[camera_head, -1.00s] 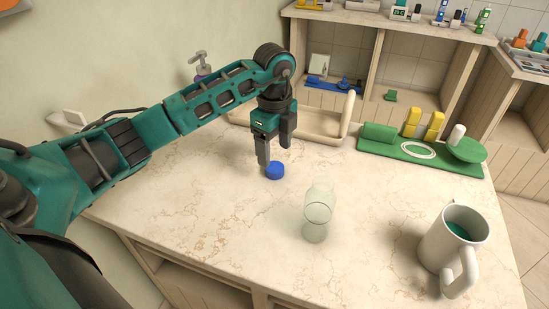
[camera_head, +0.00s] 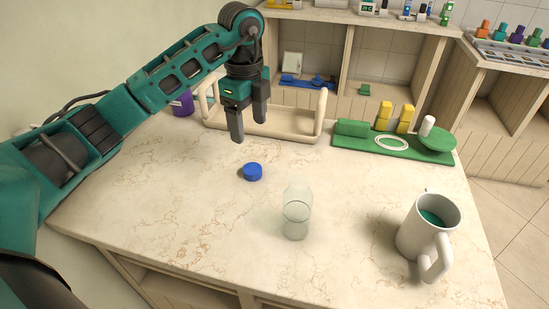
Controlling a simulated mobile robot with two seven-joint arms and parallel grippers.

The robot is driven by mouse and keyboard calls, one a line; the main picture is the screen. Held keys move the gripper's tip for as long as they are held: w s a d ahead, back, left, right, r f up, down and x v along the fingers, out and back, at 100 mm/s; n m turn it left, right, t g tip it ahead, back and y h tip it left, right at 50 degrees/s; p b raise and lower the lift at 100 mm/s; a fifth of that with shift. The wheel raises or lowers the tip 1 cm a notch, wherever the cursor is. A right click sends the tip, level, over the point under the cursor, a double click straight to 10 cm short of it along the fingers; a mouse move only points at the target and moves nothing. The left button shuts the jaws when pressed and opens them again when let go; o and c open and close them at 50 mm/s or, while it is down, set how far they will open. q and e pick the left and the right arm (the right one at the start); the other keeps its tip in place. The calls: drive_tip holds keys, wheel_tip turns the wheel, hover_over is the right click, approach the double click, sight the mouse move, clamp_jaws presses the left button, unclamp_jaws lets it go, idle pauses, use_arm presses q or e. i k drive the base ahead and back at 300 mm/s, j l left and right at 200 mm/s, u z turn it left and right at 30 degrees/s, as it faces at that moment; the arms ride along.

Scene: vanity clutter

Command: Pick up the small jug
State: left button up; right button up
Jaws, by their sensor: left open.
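A white jug (camera_head: 415,236) with a handle stands upright at the right front of the marble counter. Its handle points toward the front right, and something teal shows inside its mouth. My left gripper (camera_head: 248,128) is open and empty, pointing down above the back left of the counter. It is well apart from the jug, to its left and farther back. A small blue round cap (camera_head: 252,172) lies on the counter just below and in front of the gripper. My right gripper is not in view.
A clear glass bottle (camera_head: 297,215) stands mid-counter, between the cap and the jug. A cream tray with raised handles (camera_head: 290,131) lies behind the gripper. A green mat (camera_head: 350,143) with yellow blocks is at the back right. A purple container (camera_head: 182,104) stands at the back left.

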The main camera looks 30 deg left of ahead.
sight(427, 229)
drive_tip(key=k, duration=1)
